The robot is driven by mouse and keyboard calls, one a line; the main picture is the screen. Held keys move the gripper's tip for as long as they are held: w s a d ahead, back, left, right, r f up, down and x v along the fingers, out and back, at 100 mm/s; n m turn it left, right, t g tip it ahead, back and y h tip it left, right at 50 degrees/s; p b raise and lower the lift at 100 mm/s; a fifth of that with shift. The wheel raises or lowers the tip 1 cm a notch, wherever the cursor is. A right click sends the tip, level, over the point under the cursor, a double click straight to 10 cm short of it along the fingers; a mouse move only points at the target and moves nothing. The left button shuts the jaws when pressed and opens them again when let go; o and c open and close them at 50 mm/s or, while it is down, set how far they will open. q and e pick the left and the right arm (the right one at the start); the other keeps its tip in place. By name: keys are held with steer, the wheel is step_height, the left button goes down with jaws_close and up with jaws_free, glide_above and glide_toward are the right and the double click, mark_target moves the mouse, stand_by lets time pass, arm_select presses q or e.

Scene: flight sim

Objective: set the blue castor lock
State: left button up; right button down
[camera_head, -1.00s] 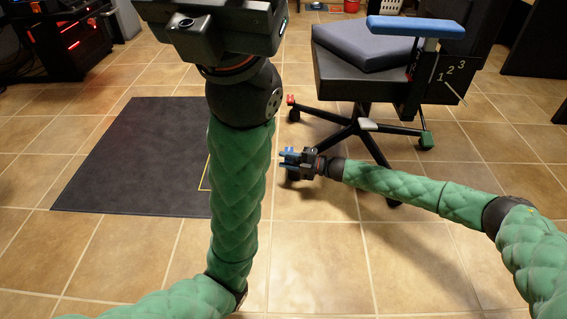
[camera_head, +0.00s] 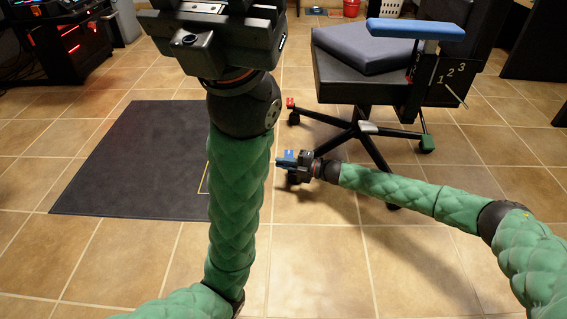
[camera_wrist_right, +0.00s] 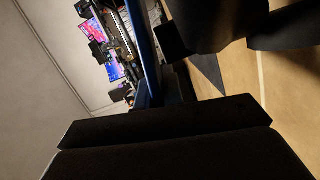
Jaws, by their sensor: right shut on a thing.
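The blue castor lock (camera_head: 288,157) is a small blue piece on the near left castor of the office chair. My right gripper (camera_head: 287,164) reaches in from the right at that castor and is shut on the blue lock, partly covering it. In the right wrist view a blue strip (camera_wrist_right: 146,50) runs down to the dark fingers, and the exact grip is too dark to make out. My left gripper (camera_head: 218,30) hangs large at the top of the head view. Its fingertips are not clearly shown.
The chair (camera_head: 372,85) has a blue armrest (camera_head: 416,28), a red castor lock (camera_head: 290,102) and a green castor lock (camera_head: 427,142). A dark mat (camera_head: 125,160) with a yellow line lies left, partly behind my left arm. Tiles in front are clear.

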steer(key=shift+f+n+y, duration=0.3)
steer(key=shift+f+n, duration=0.1)
steer(key=shift+n, duration=0.7)
steer(key=shift+f+n+y, duration=0.3)
steer(key=shift+f+n, duration=0.05)
steer(key=shift+n, duration=0.75)
steer(key=c, duration=1.5)
jaws_free()
steer(key=shift+p, duration=0.35)
